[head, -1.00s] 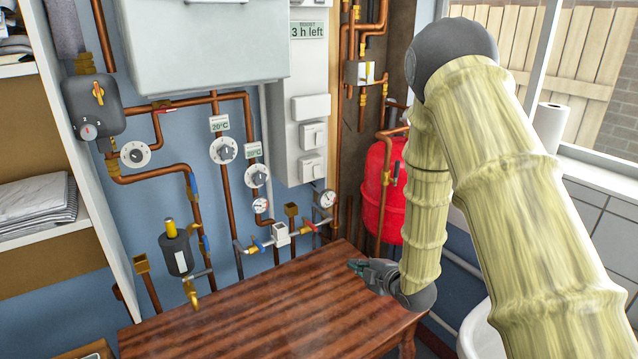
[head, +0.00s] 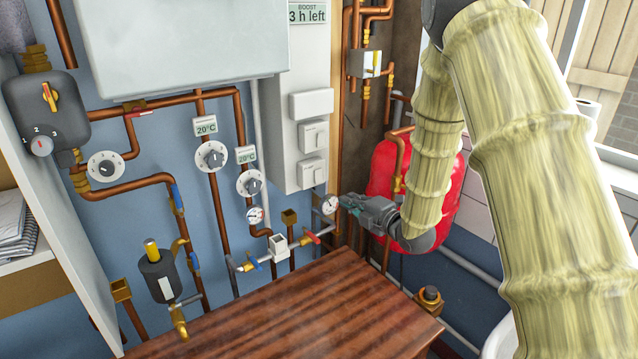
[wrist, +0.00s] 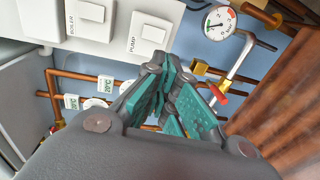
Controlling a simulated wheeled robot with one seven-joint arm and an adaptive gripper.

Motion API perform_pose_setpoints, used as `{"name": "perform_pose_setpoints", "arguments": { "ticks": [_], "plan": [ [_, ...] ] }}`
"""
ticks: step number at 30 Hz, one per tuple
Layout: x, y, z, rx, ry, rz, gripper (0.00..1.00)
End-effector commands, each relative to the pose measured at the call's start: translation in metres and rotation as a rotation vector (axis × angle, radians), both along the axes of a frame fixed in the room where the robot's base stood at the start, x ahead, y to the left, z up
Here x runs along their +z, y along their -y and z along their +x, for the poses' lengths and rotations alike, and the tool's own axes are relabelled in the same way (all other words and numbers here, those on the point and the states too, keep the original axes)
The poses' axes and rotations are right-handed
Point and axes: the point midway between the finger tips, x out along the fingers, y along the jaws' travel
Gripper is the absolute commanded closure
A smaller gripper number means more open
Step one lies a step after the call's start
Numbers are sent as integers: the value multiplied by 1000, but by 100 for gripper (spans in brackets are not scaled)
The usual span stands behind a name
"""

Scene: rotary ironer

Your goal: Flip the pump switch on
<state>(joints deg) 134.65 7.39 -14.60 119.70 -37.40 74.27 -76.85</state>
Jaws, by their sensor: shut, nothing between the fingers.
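The pump switch (head: 312,173) is the lower white rocker on the pale grey wall box in the head view. In the wrist view it is the switch (wrist: 149,37) labelled PUMP, beyond the fingertips at the top. I cannot tell which way its rocker is set. My gripper (head: 347,203) is shut and empty, to the lower right of the switch in the head view and apart from it in the picture. In the wrist view my gripper (wrist: 170,72) shows teal finger pads, with its tips below the pump switch.
The boiler switch (wrist: 90,13) sits beside the pump switch. A pressure gauge (wrist: 219,22) and a red-handled valve (head: 318,236) are close to the gripper. Copper pipes cover the wall. A red tank (head: 384,165) stands behind the arm. The wooden table (head: 290,315) is clear.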

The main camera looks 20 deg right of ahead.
Motion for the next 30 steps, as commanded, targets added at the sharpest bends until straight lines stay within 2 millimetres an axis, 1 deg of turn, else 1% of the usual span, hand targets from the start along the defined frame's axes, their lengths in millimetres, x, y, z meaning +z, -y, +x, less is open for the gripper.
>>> {"name": "perform_pose_setpoints", "arguments": {
  "ticks": [7,11,14,30],
  "plan": [
    [0,0,2,0,0,0,100],
    [0,-3,10,-1,-1,0,100],
    [0,-8,22,1,0,1,100],
    [-10,-37,103,-1,-1,2,100]
  ]
}}
